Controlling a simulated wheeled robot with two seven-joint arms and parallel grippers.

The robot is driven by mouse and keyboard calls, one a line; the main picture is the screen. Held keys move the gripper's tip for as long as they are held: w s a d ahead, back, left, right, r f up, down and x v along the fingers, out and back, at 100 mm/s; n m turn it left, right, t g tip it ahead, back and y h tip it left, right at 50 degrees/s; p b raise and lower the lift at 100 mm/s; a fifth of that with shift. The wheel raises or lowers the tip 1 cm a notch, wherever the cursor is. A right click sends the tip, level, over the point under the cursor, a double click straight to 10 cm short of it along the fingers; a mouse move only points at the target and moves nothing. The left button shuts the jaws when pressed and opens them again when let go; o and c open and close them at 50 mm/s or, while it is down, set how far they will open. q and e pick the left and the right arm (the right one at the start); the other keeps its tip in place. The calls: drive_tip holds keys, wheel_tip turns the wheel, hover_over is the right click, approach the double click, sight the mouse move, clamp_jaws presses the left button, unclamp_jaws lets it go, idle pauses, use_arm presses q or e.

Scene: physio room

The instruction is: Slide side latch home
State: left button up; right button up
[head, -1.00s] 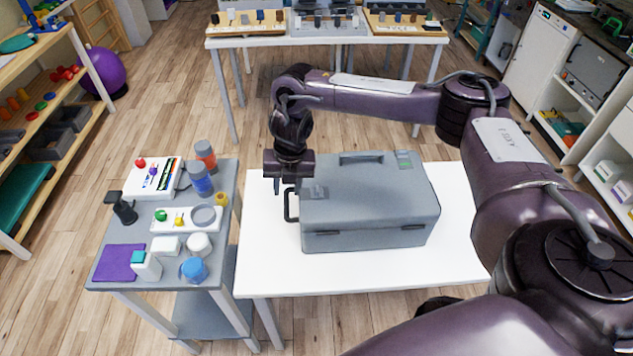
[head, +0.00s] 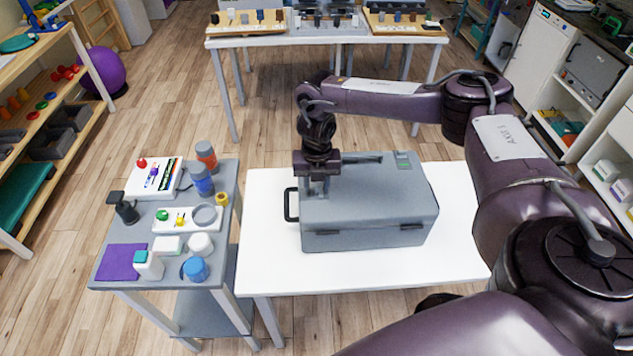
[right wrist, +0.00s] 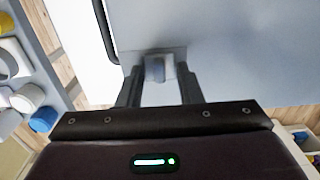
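A grey case (head: 370,217) stands closed on a white table, with a black loop handle on its left side. A small grey latch piece (right wrist: 157,69) on a light base plate shows near the case's edge in the right wrist view. My right gripper (head: 318,192) points down over the left end of the lid. In the right wrist view its two fingers (right wrist: 160,80) are apart, one on each side of the latch piece, with gaps visible. Whether the fingertips touch the lid cannot be told. In the head view the gripper hides the latch. My left gripper is not in view.
A grey side table (head: 220,240) with bottles, jars and a purple cloth (head: 121,262) stands left of the white table (head: 270,270). The white tabletop is bare in front of the case. A black loop handle (head: 291,205) sticks out left of the case.

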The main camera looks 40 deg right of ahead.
clamp_jaws()
idle(0.3)
drive_tip(key=shift+w+a+f+b, duration=0.1)
drive_tip(key=shift+w+a+b, duration=0.55)
drive_tip(key=shift+a, duration=0.5)
drive_tip(key=shift+w+a, duration=0.1)
drive_tip(key=shift+w, duration=0.05)
unclamp_jaws()
